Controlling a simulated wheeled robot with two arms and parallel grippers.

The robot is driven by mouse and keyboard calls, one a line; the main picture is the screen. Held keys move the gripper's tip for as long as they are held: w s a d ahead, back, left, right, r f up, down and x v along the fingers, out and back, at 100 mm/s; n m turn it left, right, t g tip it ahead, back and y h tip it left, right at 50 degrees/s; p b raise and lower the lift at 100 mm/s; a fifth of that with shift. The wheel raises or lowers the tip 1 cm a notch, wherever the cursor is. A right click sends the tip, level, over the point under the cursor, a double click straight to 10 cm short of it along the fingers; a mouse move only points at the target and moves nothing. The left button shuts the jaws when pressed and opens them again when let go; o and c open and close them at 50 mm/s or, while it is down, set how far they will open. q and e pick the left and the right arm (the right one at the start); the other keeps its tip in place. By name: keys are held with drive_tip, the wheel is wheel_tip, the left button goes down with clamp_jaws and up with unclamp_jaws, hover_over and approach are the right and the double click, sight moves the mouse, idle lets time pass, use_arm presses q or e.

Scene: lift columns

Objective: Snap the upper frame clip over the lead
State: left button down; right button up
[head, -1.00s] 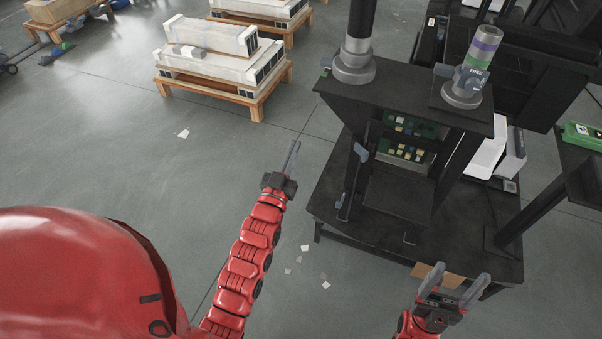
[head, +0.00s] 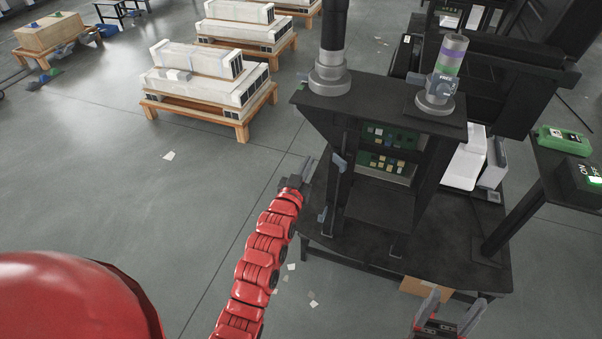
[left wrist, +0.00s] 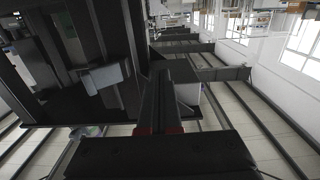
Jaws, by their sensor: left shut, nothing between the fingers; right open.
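The upper frame clip (head: 339,162) is a small blue-grey piece on the left post of the black frame, sticking out to the side. A grey clip (left wrist: 105,77) shows in the left wrist view, left of my fingers and apart from them. A lower grey clip (head: 322,215) sits further down the post. I cannot clearly make out the lead against the dark post. My left gripper (head: 306,169) is shut and empty, just left of the upper clip in the head view; its fingers (left wrist: 160,100) point ahead in the wrist view. My right gripper (head: 455,302) is open and empty at the bottom right.
The frame stands on a black base (head: 450,255) with green circuit boards (head: 388,150) inside. Two cylindrical columns (head: 330,75) (head: 437,92) stand on top. A side table at right carries a green case (head: 562,142). Pallets (head: 205,100) lie behind; the floor at left is free.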

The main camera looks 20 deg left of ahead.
use_arm(q)
drive_tip(key=shift+w+d, duration=0.15)
drive_tip(key=shift+w, duration=0.2)
drive_tip(key=shift+s, duration=0.1)
drive_tip(key=shift+s+p, duration=0.4)
drive_tip(key=shift+s, duration=1.8)
drive_tip(key=shift+s+d+r+p, duration=0.1)
drive_tip(key=shift+d+p, duration=1.65)
drive_tip(key=shift+d, duration=2.6)
